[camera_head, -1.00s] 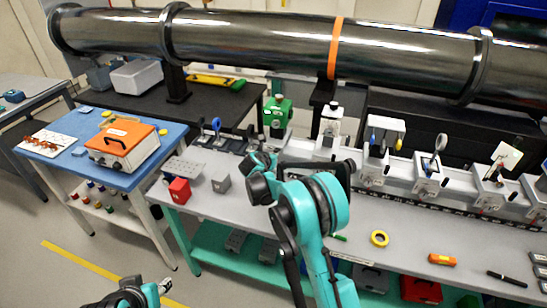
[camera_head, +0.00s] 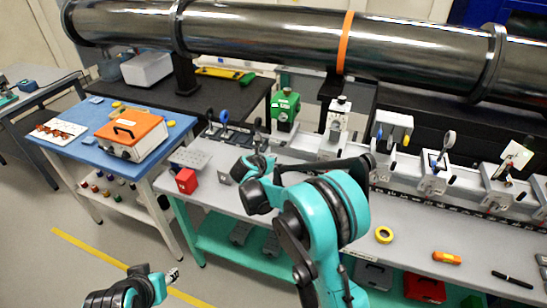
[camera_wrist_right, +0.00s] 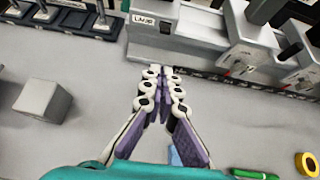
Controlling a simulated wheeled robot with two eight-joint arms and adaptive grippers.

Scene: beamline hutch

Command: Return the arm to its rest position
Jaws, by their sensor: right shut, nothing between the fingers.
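My right arm, with its teal and black links (camera_head: 340,205), rises from the bottom centre of the head view and bends left over the grey bench (camera_head: 225,205). Its gripper (camera_head: 268,158) is small and partly hidden by its own links there. In the right wrist view the right gripper (camera_wrist_right: 162,78) is shut and empty, its fingers meeting above the bench, in front of a grey rail block (camera_wrist_right: 168,48). My left gripper (camera_head: 173,275) is at the bottom left of the head view, over the floor; its fingers are too small to read.
A grey cube (camera_wrist_right: 43,100) and a red box (camera_head: 186,181) are left of the right gripper. Yellow tape (camera_head: 384,235) and an orange tool (camera_head: 446,257) lie to the right. Instruments, including a green one (camera_head: 285,108), line the rail behind, under a large pipe (camera_head: 270,35).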

